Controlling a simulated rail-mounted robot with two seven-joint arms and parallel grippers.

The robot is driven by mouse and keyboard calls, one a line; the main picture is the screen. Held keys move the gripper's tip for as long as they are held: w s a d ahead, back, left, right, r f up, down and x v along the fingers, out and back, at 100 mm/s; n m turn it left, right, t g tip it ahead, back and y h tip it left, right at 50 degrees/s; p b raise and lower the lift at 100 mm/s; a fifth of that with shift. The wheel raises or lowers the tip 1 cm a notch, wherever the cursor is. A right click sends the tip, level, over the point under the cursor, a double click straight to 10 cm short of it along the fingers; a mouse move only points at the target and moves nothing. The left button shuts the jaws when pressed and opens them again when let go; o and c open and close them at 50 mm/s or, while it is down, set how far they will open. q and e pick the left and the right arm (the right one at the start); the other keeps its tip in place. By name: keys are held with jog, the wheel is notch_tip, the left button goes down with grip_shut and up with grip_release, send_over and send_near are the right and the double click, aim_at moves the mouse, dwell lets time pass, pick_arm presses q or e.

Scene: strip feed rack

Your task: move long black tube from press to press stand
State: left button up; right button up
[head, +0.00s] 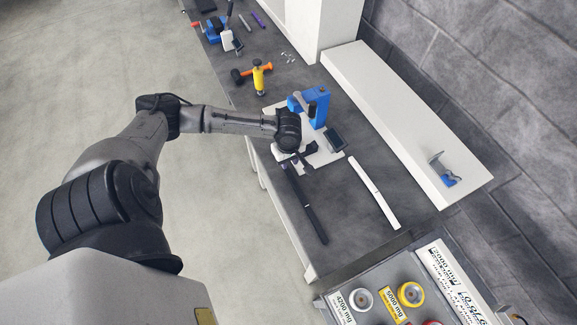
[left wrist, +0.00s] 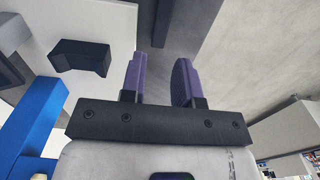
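A long black tube (head: 307,208) lies slanted on the dark bench, its upper end close to my left gripper. The blue press (head: 318,105) stands on a white base plate (head: 325,157), just behind the gripper. My left gripper (head: 297,164) is over the front of this plate; the wrist hides part of the press. In the left wrist view its purple fingers (left wrist: 160,80) stand apart with nothing seen between them. Whether it touches the tube's end cannot be told. I cannot identify a separate press stand with certainty. My right gripper is not in view.
A white strip (head: 374,192) lies right of the tube. A small blue-and-grey holder (head: 443,172) sits on the long white shelf (head: 385,105). A yellow tool (head: 259,78) stands farther up the bench. A tray with colored rolls (head: 410,294) is at the bottom right.

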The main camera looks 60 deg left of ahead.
pick_arm(q)
notch_tip(320, 180, up, 5)
jog(key=s+d+f+m, duration=0.1)
jog(key=s+d+m, duration=0.1)
jog(key=d, duration=0.3)
jog(key=s+d+f+m+t+h, duration=0.1)
jog(key=s+d+f+m, duration=0.1)
jog(key=d+m, duration=0.3)
jog(key=s+d+f+m, duration=0.2)
jog(key=d+m, duration=0.2)
jog(key=d, duration=0.2)
jog(key=shift+s+d+f+t+h, duration=0.1)
jog(key=shift+s+f+t+h, duration=0.05)
jog(key=shift+s+t+h, duration=0.15)
jog(key=s+d+r+m+t+y, duration=0.1)
jog(key=s+d+r+m+t, duration=0.1)
jog(key=s+d+m, duration=0.3)
jog(key=shift+s+d+r+m, duration=0.2)
jog(key=shift+s+r+m, duration=0.45)
jog(key=shift+s+m, duration=1.3)
notch_tip(320, 180, up, 11)
jog(key=p, duration=1.1)
jog(key=shift+r, duration=0.2)
